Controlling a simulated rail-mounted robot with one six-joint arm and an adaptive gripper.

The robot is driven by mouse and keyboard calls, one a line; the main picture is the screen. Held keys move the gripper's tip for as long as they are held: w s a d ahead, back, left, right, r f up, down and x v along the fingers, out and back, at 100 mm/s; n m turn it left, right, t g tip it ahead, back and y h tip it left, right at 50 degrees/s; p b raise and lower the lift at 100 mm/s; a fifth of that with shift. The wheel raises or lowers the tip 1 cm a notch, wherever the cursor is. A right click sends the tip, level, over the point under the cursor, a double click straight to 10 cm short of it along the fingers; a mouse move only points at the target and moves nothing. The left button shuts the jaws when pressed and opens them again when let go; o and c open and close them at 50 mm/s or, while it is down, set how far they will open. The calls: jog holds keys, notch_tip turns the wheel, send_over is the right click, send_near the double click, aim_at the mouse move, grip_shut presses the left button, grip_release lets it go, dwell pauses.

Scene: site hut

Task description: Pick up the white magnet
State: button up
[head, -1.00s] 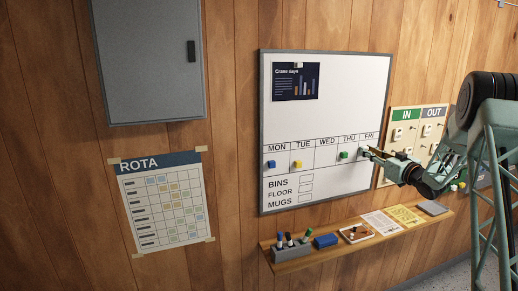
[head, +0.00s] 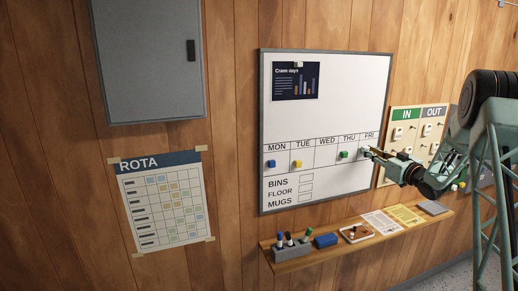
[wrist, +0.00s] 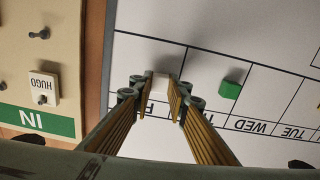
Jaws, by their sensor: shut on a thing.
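The white magnet (wrist: 162,82) is on the whiteboard (head: 330,110) in the FRI column, between the fingertips of my gripper (wrist: 157,97) in the wrist view. My gripper is shut on it, with one finger on each side. In the head view my gripper (head: 367,152) reaches the board's right edge from the right, and the white magnet is too small and covered to make out clearly there. I cannot tell whether the magnet still touches the board.
A green magnet (head: 343,154) sits in the THU column, a yellow one (head: 297,164) under TUE, a blue one (head: 271,163) under MON. The IN/OUT board (head: 409,135) hangs close on the right. A shelf (head: 350,245) below holds pens, an eraser and papers.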

jog(key=shift+b+v, duration=0.7)
jog(key=shift+v, duration=1.25)
jog(key=shift+r, duration=0.1)
jog(key=shift+s+d+r, duration=0.3)
jog(key=shift+s+r, duration=0.15)
jog(key=shift+s, duration=0.35)
jog(key=shift+s+d+r, duration=0.25)
jog(key=shift+s+r, duration=0.2)
jog(key=shift+s, duration=0.3)
jog(key=shift+s+d+r, duration=0.3)
jog(key=shift+s+r, duration=0.2)
jog(key=shift+s, duration=0.3)
